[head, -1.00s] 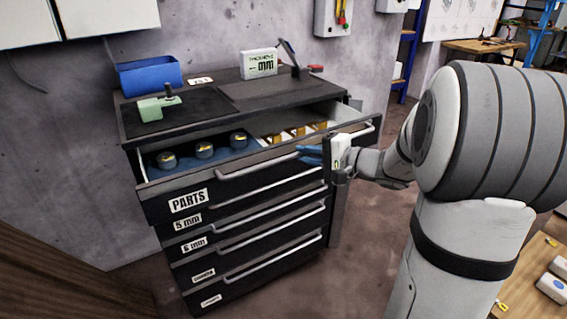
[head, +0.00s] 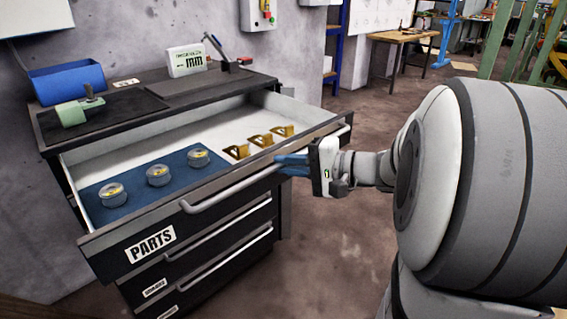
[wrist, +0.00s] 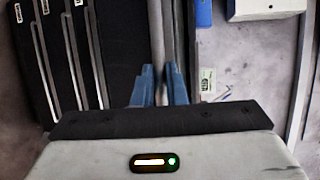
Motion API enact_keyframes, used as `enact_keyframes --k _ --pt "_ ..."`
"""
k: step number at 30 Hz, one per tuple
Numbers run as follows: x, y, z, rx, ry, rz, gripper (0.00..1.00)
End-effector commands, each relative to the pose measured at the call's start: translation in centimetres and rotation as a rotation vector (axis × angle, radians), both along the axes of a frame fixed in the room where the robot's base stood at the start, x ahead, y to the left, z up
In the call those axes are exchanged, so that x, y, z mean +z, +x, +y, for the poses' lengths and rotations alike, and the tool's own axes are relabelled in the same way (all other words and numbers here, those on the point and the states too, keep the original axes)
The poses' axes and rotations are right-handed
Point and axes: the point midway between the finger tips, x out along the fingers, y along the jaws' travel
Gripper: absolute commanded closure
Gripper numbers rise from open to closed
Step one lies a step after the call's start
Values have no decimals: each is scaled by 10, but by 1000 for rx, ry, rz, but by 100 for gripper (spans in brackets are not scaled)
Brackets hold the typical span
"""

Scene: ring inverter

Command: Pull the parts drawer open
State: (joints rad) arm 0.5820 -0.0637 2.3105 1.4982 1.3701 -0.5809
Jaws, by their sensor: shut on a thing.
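The parts drawer (head: 153,242) is the top drawer of a dark cabinet and stands well open, with a PARTS label on its front. Inside it, several round metal parts lie on a blue mat (head: 133,183), and several gold brackets (head: 260,141) sit at the right on the white floor. My gripper (head: 283,165) has its blue fingers at the right part of the drawer's long grey handle (head: 226,192). In the wrist view, the fingers (wrist: 161,88) are shut on that handle, one on each side of the bar (wrist: 161,40).
Closed drawers lie below the parts drawer. Floor to the right of the cabinet is bare, with a wooden table (head: 400,38) farther back.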

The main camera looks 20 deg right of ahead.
Motion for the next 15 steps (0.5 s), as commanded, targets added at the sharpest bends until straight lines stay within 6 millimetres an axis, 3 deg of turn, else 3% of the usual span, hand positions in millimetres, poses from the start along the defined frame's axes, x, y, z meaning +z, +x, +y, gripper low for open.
enact_keyframes --k 7,8,15 --pt "2 3 1 -5 -2 -5 100" --pt "2 3 1 -4 -2 -5 87" --pt "1 2 5 6 -2 -3 67"
